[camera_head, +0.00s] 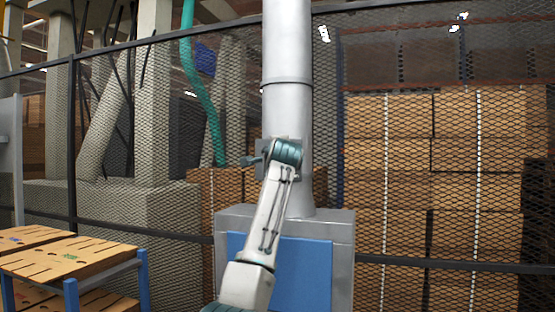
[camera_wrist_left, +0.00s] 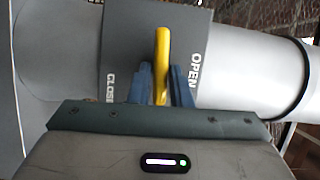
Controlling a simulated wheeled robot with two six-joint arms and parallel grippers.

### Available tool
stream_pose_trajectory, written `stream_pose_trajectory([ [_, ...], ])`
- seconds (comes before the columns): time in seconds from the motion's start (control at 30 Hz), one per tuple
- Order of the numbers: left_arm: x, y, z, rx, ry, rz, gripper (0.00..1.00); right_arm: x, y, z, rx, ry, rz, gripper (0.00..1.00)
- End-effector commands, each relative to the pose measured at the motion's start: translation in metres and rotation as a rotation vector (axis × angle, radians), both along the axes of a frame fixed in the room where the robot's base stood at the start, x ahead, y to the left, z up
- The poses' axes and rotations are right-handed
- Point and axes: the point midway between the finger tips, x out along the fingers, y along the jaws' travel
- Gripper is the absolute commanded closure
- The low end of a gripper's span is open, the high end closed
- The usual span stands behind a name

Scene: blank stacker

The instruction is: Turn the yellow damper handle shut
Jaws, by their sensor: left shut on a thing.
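The yellow damper handle (camera_wrist_left: 162,50) shows in the left wrist view, upright in the picture between the words OPEN on its right and CLOSE, partly covered, on its left. It stands in front of a dark grey plate (camera_wrist_left: 220,30) on the round metal duct (camera_wrist_left: 245,80). My left gripper (camera_wrist_left: 161,90) has its blue fingers on either side of the handle and is shut on it. In the head view my left arm reaches up to the duct (camera_head: 287,50); its wrist hides the handle and fingertips there. My right gripper is in neither view.
The duct rises from a grey cabinet (camera_head: 343,240) with a blue front panel (camera_head: 305,270). A black mesh fence (camera_head: 400,262) stands behind, with stacked cartons (camera_head: 480,180) beyond it. A blue rack with cardboard sheets (camera_head: 75,260) stands at the lower left.

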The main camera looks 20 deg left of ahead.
Motion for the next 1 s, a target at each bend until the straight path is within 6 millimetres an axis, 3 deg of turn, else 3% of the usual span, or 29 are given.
stream_pose_trajectory([
  [0.7,0.0005,-0.0005,-0.0021,0.074,0.000,-0.001,1.00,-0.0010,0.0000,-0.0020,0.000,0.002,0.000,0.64],
  [0.73,0.0005,-0.0005,-0.0022,0.074,0.000,-0.001,0.78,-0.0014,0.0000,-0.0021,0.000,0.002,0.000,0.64],
  [0.8,0.0005,-0.0005,-0.0021,0.074,0.000,-0.001,0.65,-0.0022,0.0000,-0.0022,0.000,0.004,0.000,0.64],
  [1.0,0.0003,-0.0003,-0.0018,0.073,-0.001,-0.001,0.65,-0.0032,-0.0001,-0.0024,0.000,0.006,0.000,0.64],
])
